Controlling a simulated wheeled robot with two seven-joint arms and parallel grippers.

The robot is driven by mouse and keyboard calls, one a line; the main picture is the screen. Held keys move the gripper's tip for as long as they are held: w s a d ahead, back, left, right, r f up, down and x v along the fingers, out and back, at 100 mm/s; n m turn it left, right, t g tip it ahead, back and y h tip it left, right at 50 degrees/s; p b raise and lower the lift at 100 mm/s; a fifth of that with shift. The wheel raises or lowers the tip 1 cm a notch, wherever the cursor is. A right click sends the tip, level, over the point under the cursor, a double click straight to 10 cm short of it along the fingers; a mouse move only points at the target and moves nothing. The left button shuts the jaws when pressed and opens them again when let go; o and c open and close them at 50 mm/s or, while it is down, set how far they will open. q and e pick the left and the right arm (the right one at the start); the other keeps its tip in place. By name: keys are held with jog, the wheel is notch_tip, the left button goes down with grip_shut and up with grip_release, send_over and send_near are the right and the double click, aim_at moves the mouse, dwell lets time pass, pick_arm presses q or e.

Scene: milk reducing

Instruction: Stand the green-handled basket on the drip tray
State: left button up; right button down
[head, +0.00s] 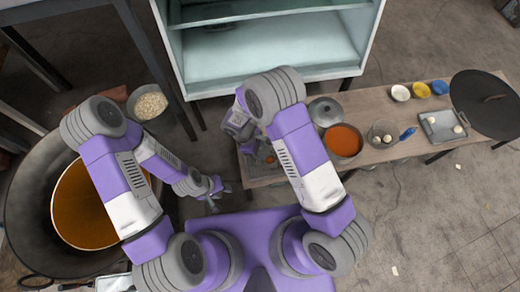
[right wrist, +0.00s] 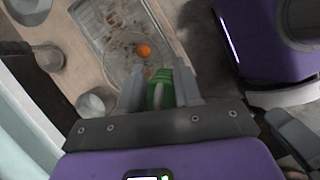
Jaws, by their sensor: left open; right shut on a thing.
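My right gripper (right wrist: 158,85) is shut on the green handle (right wrist: 160,96) in the right wrist view. The wire basket (right wrist: 128,68) extends beyond the fingertips, with a round orange thing (right wrist: 143,50) in it. The grey rectangular drip tray (right wrist: 85,12), with brown marks, lies under and beyond the basket. I cannot tell whether the basket touches it. In the head view the orange thing (head: 270,159) shows at the bench's left end, and my right arm partly covers that spot. My left gripper (head: 214,203) is open and empty, left of the bench.
The wooden bench (head: 365,155) also bears a pot of orange liquid (head: 343,141), a lidded pot (head: 325,111), a blue-handled basket (head: 384,134), small bowls (head: 400,92) and a tray (head: 428,119) with white balls. A big orange-filled vat (head: 75,210) stands at left.

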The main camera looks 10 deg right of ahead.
jog(key=shift+f+b, duration=0.3)
jog(key=shift+f, duration=0.05)
jog(key=c, duration=0.7)
grip_release()
jog(key=p+v, duration=0.2)
jog(key=v, duration=0.5)
jog(key=shift+r+p, duration=0.3)
jog(key=shift+p, duration=0.05)
jog(key=shift+w+a, duration=0.1)
jog(key=shift+a, duration=0.05)
